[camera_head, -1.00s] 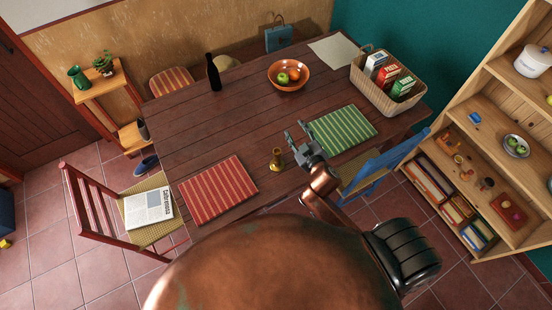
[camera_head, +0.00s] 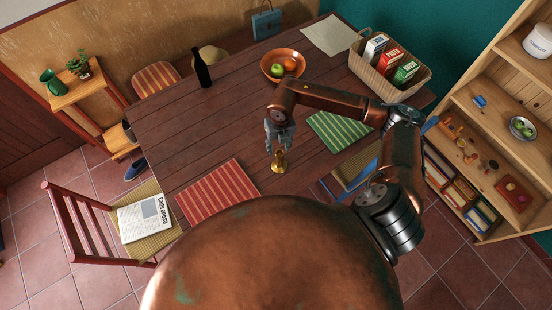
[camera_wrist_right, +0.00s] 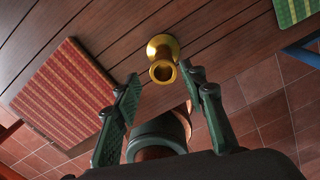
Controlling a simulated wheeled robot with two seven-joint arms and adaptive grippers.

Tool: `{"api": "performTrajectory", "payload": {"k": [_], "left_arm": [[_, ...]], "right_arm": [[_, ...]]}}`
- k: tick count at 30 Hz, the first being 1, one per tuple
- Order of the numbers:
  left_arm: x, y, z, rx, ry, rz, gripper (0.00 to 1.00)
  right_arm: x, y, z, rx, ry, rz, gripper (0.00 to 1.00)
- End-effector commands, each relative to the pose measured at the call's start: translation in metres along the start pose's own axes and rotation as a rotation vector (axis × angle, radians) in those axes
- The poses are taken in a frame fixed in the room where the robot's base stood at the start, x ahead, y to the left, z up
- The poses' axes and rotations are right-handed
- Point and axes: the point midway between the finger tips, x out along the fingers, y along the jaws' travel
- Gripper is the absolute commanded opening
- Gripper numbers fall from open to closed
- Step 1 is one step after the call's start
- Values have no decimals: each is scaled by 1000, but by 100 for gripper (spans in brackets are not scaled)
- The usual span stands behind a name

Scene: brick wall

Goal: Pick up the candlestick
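The candlestick (camera_head: 279,163) is small, brass and upright near the front edge of the dark wooden table (camera_head: 180,120), between the red striped mat and the green striped mat. It also shows in the right wrist view (camera_wrist_right: 163,50), just beyond my fingertips. My right gripper (camera_head: 279,147) points down over the candlestick, close above it. My left gripper is not in view.
A red striped mat (camera_head: 217,193) lies left of the candlestick, a green striped mat (camera_head: 338,131) right of it. Farther back are a dark bottle (camera_head: 203,72), a fruit bowl (camera_head: 272,75) and a basket of cartons (camera_head: 366,75). A blue chair (camera_head: 352,172) stands at the front edge.

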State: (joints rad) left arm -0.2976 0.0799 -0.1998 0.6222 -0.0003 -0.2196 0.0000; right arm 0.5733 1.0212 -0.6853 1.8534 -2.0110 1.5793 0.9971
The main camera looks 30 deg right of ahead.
Motion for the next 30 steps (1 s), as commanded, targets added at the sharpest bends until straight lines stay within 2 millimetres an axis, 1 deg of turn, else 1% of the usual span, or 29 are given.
{"api": "performTrajectory", "payload": {"k": [1,4,7,12,15,20,23,27,30], "left_arm": [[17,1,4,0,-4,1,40],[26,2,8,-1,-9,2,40],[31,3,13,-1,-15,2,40],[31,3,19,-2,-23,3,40],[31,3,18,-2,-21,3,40],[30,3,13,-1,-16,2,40],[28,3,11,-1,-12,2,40],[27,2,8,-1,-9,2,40],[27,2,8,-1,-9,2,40]], "right_arm": [[21,-3,-4,1,10,-13,38],[31,-7,-4,6,11,-20,38],[37,-8,-4,8,13,-20,38],[48,-7,-5,6,16,-18,38],[58,-6,-5,6,15,-17,38],[69,-5,-4,4,15,-16,38],[81,-4,-4,2,17,-17,38],[102,-4,-3,3,17,-15,38],[114,-4,-3,2,16,-16,38]]}}
